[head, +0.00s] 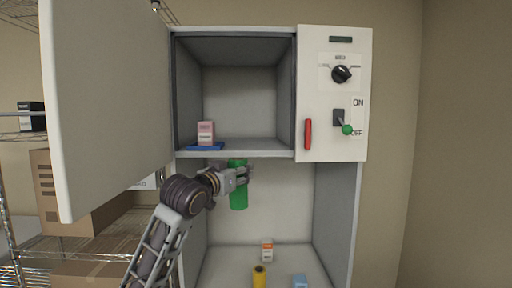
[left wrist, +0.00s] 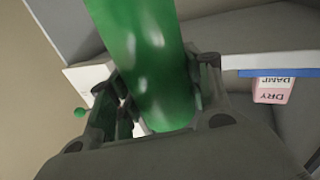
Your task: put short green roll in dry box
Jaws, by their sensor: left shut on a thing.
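The short green roll (head: 239,197) hangs upright in my left gripper (head: 240,177), which is shut on it. In the left wrist view the green roll (left wrist: 150,60) fills the space between the fingers. The dry box appears to be the upper cabinet compartment (head: 240,95), with its white door (head: 105,90) swung open to the left. The roll is in front of the lower bay, mostly below the compartment's floor edge (head: 265,156). A pink box (head: 206,132) with small lettering stands on a blue mat (head: 191,146) inside at the left. My right gripper is not in view.
The compartment's middle and right are clear. A control panel at right has a black knob (head: 341,74), a green-tipped switch (head: 347,129) and a red handle (head: 308,134). Below stand a yellow roll (head: 259,277), a white-orange box (head: 267,250) and a blue box (head: 300,282).

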